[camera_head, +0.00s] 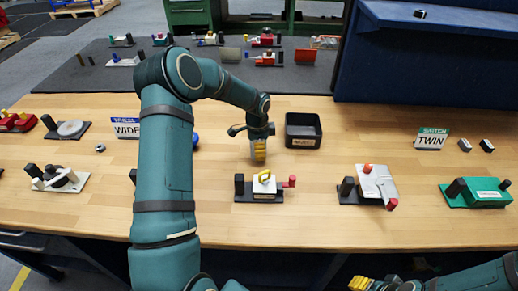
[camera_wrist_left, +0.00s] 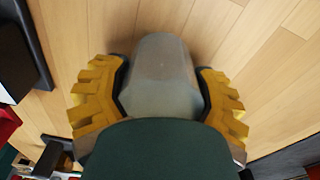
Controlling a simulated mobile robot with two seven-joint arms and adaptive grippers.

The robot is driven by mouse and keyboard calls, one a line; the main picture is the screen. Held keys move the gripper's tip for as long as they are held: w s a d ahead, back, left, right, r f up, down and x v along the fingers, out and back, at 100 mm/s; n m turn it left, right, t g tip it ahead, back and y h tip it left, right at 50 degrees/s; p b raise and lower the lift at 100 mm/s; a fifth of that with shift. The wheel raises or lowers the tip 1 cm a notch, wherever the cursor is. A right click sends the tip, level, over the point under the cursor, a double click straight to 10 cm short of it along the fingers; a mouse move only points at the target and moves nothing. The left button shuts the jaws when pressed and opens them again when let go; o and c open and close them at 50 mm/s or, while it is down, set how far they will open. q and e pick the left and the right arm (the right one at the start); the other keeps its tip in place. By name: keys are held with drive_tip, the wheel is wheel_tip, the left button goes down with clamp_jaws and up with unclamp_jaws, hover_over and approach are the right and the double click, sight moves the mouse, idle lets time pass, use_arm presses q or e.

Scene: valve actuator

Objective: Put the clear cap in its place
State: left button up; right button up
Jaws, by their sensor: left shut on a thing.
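My left gripper (camera_head: 258,146) is shut on the clear cap (camera_wrist_left: 165,62), a grey, see-through faceted piece. In the left wrist view the yellow fingers (camera_wrist_left: 162,100) grip it from both sides. In the head view the cap is just above or at the wooden table; I cannot tell if it touches. A valve unit (camera_head: 264,185) stands in front of the gripper, with a white block, yellow ring, red knob and black post on a dark base. My right gripper (camera_head: 361,284) shows only in part at the bottom edge; its opening is unclear.
A black bin (camera_head: 304,130) stands right of the left gripper. Another unit (camera_head: 372,185) with a white plate is further right, a green one (camera_head: 478,192) beyond. WIDE (camera_head: 127,128) and TWIN (camera_head: 431,139) signs stand on the table (camera_head: 310,220). Bare wood surrounds the cap.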

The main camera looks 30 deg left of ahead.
use_arm(q)
drive_tip(key=shift+f, duration=0.1)
drive_tip(key=o, duration=1)
drive_tip(key=r, duration=0.6)
drive_tip(key=r+p, duration=0.1)
drive_tip(key=r, duration=0.5)
drive_tip(key=shift+s+a+r, duration=0.15)
drive_tip(key=shift+a+r, duration=0.05)
